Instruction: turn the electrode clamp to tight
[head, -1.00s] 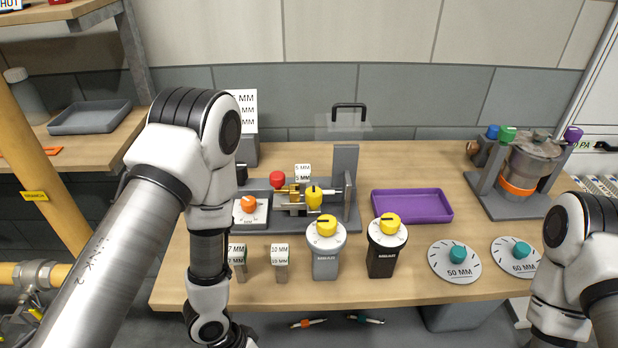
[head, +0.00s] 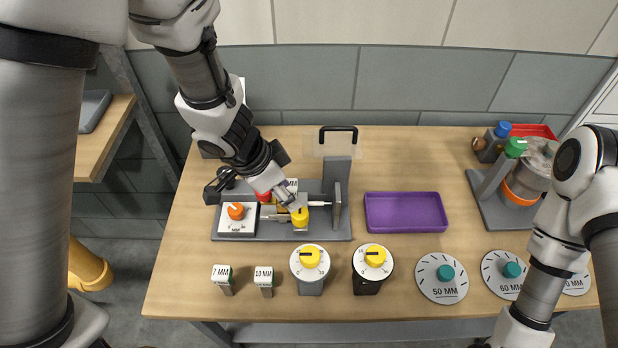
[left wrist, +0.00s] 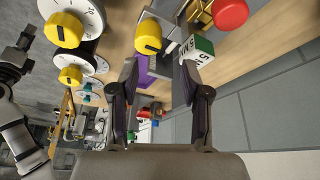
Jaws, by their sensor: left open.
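The burner fixture (head: 222,236) stands on the workbench at left of centre. A yellow knob (head: 300,218) sits on it, which looks like the electrode clamp. The same yellow knob shows in the left wrist view (left wrist: 148,36), just beyond the fingertips and nearer the left finger. My left gripper (head: 286,197) reaches down over the fixture from behind and left. In the left wrist view its two fingers (left wrist: 160,68) are apart, with nothing held between them. In the head view the gripper partly hides the fixture's brass parts. My right gripper is out of view.
An orange knob (head: 236,211) and a red knob (left wrist: 230,14) sit close by on the fixture. A dark handle (head: 338,129) rises behind it. Two yellow-topped dials (head: 310,258) (head: 375,257) stand in front. A purple tray (head: 405,228) lies to the right, with bare bench around it.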

